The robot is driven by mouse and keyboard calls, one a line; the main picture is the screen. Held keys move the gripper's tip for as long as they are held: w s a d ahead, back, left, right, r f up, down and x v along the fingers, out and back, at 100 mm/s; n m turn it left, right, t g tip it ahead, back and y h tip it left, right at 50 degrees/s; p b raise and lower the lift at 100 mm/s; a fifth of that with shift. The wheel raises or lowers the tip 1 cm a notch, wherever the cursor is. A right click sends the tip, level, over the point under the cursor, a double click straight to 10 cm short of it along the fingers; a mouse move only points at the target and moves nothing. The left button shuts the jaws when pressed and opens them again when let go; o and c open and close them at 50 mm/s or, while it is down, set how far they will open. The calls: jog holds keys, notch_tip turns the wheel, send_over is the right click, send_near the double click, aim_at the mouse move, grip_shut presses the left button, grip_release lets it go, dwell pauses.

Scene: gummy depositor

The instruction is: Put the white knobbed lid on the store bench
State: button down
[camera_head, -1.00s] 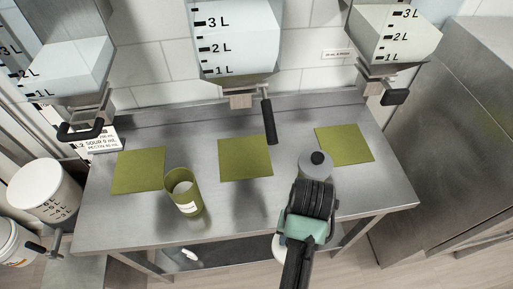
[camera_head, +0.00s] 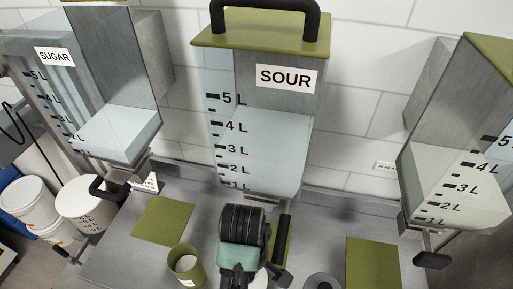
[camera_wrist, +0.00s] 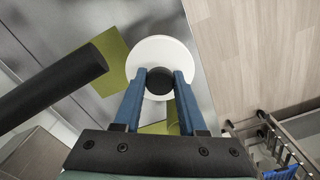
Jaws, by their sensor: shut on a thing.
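A round white lid (camera_wrist: 163,52) with a black knob (camera_wrist: 159,82) is at the top middle of the wrist view. My gripper (camera_wrist: 160,90) has its two blue fingers shut on the knob, and the lid hangs from it over the steel bench. In the head view my gripper (camera_head: 243,235) is at the lower middle, in front of the SOUR hopper. A white edge below it there may be the lid; most is hidden. No bench carries a readable store label.
The steel bench (camera_head: 215,205) has green mats (camera_head: 163,220) and an open green cup (camera_head: 186,266). A grey round thing with a black knob (camera_head: 323,285) is at the lower edge. A black lever handle (camera_wrist: 50,90) reaches in close to the lid. Hoppers (camera_head: 262,140) hang above.

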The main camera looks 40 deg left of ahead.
notch_tip(320, 180, down, 17)
jog(key=shift+f+b, duration=0.1)
jog(key=shift+b, duration=0.25)
jog(key=shift+f, duration=0.1)
jog(key=shift+f, duration=0.15)
jog(key=shift+c, duration=2.4)
grip_release()
notch_tip(320, 180, up, 12)
jog(key=shift+r+b, duration=0.25)
jog(key=shift+b, duration=0.1)
